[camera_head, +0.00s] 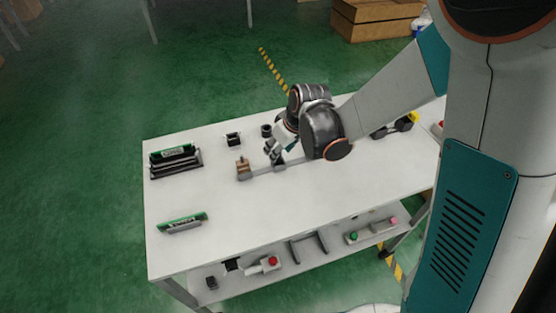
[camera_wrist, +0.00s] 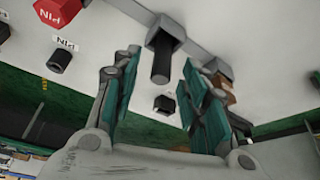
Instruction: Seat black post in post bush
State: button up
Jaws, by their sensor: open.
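A black post (camera_wrist: 161,66) stands upright out of a grey square block (camera_wrist: 165,30) in the wrist view. I cannot tell whether this block is the post bush or how deep the post sits in it. In the head view my gripper (camera_head: 274,151) is just above the block, and the post is hidden or too small to tell.
A brown block (camera_head: 242,167) stands at the bar's left end. A square black socket (camera_head: 233,140) and a black cylinder (camera_head: 266,130) stand behind. The wrist view shows a red block (camera_wrist: 58,12) labelled PIN. The table's (camera_head: 310,205) front middle is clear.

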jog(key=shift+x, duration=0.8)
jog(key=shift+r, duration=0.1)
grip_shut()
